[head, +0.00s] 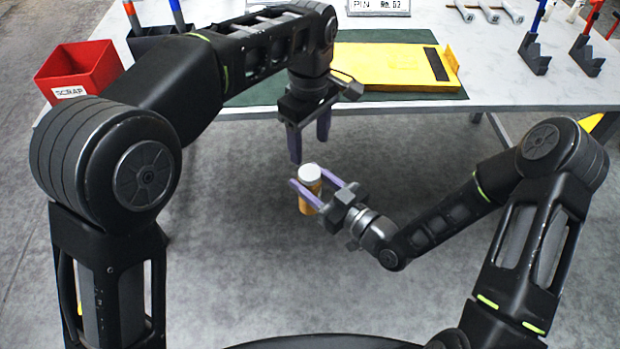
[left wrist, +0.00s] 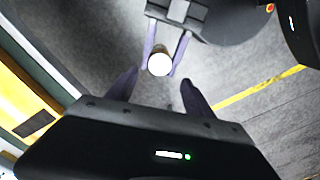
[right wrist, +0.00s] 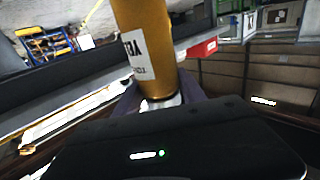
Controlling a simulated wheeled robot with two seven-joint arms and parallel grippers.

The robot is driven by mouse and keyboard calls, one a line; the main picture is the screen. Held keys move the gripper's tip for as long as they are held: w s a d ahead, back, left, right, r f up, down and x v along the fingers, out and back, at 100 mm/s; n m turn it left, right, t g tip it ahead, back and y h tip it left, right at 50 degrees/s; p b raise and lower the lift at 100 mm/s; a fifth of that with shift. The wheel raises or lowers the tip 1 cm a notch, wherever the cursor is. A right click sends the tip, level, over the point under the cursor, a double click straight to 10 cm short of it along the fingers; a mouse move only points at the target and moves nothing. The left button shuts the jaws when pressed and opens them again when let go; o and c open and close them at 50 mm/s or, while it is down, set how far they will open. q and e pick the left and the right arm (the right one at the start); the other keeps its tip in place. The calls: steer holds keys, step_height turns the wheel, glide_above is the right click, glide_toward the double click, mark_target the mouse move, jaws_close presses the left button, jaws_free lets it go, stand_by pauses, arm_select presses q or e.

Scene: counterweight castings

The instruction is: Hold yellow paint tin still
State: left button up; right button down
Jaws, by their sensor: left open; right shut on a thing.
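The yellow paint tin (head: 309,187) is a small yellow-orange cylinder with a white lid, held upright in the air in front of the table. My right gripper (head: 308,193) is shut on it, with a purple finger on each side. In the right wrist view the tin (right wrist: 148,50) shows a white label with part of its lettering. My left gripper (head: 309,145) is open and empty just above the tin, its purple fingers pointing down. In the left wrist view the tin's white lid (left wrist: 160,62) lies beyond the open left fingertips (left wrist: 160,88), apart from them.
The white table (head: 500,88) stands behind the grippers. On it are a red scrap bin (head: 80,75), a green mat (head: 270,92) with a yellow plate (head: 390,68), and tools in black stands (head: 535,55) at the right. The floor below the tin is clear.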

mark_target(309, 172)
arm_select(q)
steer(key=shift+f, duration=0.15)
steer(key=shift+f, duration=3.9)
